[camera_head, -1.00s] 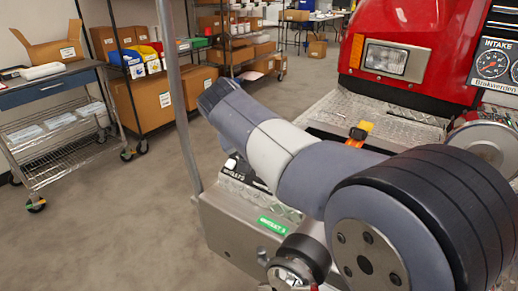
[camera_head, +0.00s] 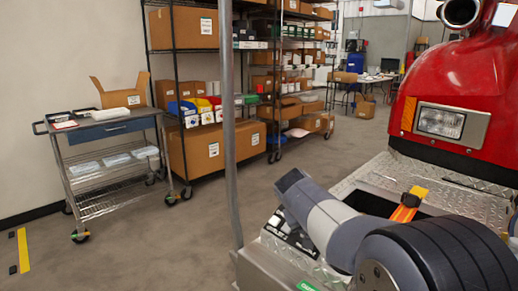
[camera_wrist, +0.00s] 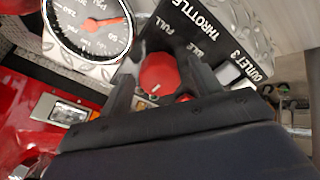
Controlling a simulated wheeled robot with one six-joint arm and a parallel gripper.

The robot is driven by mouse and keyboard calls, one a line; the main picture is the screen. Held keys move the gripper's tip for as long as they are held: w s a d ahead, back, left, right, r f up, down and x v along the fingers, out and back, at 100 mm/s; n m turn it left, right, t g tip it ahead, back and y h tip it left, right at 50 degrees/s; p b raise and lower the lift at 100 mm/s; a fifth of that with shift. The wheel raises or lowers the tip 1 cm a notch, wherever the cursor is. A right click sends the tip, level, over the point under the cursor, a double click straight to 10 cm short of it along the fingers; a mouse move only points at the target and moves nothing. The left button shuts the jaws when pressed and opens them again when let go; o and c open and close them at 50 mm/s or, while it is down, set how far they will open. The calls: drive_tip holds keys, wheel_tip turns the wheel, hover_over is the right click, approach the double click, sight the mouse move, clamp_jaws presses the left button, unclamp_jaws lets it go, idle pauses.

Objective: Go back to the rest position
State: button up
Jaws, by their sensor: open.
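My gripper (camera_wrist: 160,76) shows in the wrist view with its two black fingers spread apart. A round red knob (camera_wrist: 158,70) appears between the fingertips, with nothing visibly gripped. I cannot tell how far the knob is from the fingers. A black label plate (camera_wrist: 205,38) reading THROTTLE and OUTLET 3 lies just beyond the fingers. In the head view my arm reaches over the bumper at lower right, and my gripper is not visible there.
The red truck (camera_head: 460,100) and its diamond-plate bumper (camera_head: 370,180) stand at right. An orange-and-yellow item (camera_head: 408,205) is on the bumper. A pressure gauge (camera_wrist: 88,25) sits beside my gripper. A cart (camera_head: 110,138) and shelves (camera_head: 205,50) stand behind open floor (camera_head: 150,235).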

drive_tip(key=shift+r, duration=0.1)
idle(0.5)
drive_tip(key=p+v, duration=0.2)
drive_tip(key=v, duration=0.9)
drive_tip(key=b+x, duration=0.2)
drive_tip(key=x, duration=0.8)
drive_tip(key=shift+d+f, duration=0.1)
drive_tip(key=shift+f, duration=0.15)
drive_tip(key=shift+w+d, duration=0.15)
drive_tip(key=shift+w, duration=0.1)
drive_tip(key=shift+s+n+p, duration=0.1)
drive_tip(key=shift+n+p, duration=0.6)
drive_tip(key=shift+n, duration=0.1)
drive_tip(key=n+p, duration=0.3)
drive_tip(key=n, duration=0.1)
drive_tip(key=shift+n+y, duration=0.3)
drive_tip(key=shift+y, duration=0.1)
drive_tip(key=n+p, duration=0.2)
drive_tip(key=n, duration=0.1)
drive_tip(key=n+p, duration=0.3)
drive_tip(key=shift+g+y, duration=0.3)
drive_tip(key=shift+y, duration=0.1)
drive_tip(key=n+p, duration=0.4)
drive_tip(key=n, duration=0.1)
drive_tip(key=shift+n+g+p, duration=0.35)
drive_tip(key=shift+n+g, duration=0.05)
drive_tip(key=n+g+p, duration=0.1)
drive_tip(key=n+p, duration=0.1)
drive_tip(key=n, duration=0.4)
